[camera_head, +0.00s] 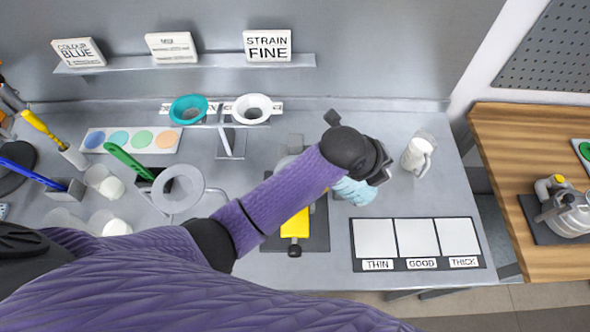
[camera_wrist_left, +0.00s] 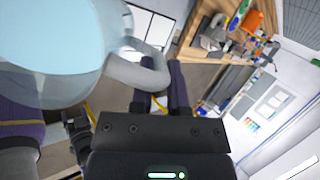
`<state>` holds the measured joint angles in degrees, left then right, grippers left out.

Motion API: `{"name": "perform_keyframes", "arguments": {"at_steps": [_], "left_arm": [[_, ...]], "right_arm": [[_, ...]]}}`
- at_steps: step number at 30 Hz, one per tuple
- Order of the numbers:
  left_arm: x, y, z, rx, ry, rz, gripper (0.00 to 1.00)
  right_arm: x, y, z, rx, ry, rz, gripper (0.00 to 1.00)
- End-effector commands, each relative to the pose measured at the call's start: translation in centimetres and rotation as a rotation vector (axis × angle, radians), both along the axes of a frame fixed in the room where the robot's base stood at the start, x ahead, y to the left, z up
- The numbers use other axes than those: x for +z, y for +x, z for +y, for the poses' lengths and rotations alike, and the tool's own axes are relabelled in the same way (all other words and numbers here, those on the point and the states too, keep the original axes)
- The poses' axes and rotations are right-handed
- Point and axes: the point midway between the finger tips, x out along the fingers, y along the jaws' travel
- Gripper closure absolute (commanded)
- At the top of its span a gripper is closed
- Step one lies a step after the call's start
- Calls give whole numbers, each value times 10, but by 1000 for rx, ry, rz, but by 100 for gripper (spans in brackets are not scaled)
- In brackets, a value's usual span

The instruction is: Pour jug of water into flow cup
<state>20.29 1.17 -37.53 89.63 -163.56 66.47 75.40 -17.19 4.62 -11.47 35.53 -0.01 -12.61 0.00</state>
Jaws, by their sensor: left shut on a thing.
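My left arm reaches across the bench in the head view, and its gripper (camera_head: 384,176) is at centre right. It is shut on the handle of a clear jug with pale blue water (camera_head: 356,190). The wrist hides much of this jug in the head view. In the left wrist view the jug of water (camera_wrist_left: 50,40) fills the upper left, with its handle (camera_wrist_left: 145,68) at the fingers (camera_wrist_left: 176,88). I cannot tell for sure which thing is the flow cup; a grey device (camera_head: 290,160) is partly hidden behind my forearm. My right gripper is not in view.
A jug with white contents (camera_head: 417,153) stands just right of the gripper. A panel marked THIN, GOOD, THICK (camera_head: 420,264) lies in front. Teal (camera_head: 188,108) and white (camera_head: 252,108) funnels are at the back. A yellow part (camera_head: 295,224) lies below my forearm.

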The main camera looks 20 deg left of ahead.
Motion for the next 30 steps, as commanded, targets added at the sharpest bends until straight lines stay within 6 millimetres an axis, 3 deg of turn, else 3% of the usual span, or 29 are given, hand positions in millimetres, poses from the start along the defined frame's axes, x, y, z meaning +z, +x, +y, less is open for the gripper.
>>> {"name": "perform_keyframes", "arguments": {"at_steps": [30], "left_arm": [[8,-1,6,3,-63,-12,100]], "right_arm": [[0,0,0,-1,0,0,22]]}}
